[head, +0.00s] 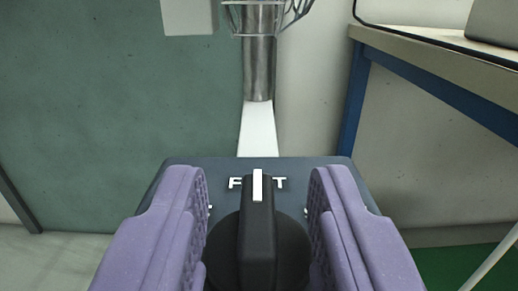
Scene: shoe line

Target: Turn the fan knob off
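The fan knob (257,240) is black, with a raised grip bar and a white mark that points away from me, over the middle of white lettering. It sits on a dark grey panel (300,172) at the bottom middle of the head view. My gripper (257,195) has two purple fingers, one on each side of the knob. The fingers are apart, with a gap between each fingertip and the grip bar. The lettering is partly covered by the knob. The lower part of the knob is cut off by the picture's edge.
Behind the panel rises a metal post (259,68) on a white support (257,130), with a wire cage (240,15) at the top. A table (440,50) with blue legs stands at the right. A green-grey wall panel (110,90) is at the left.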

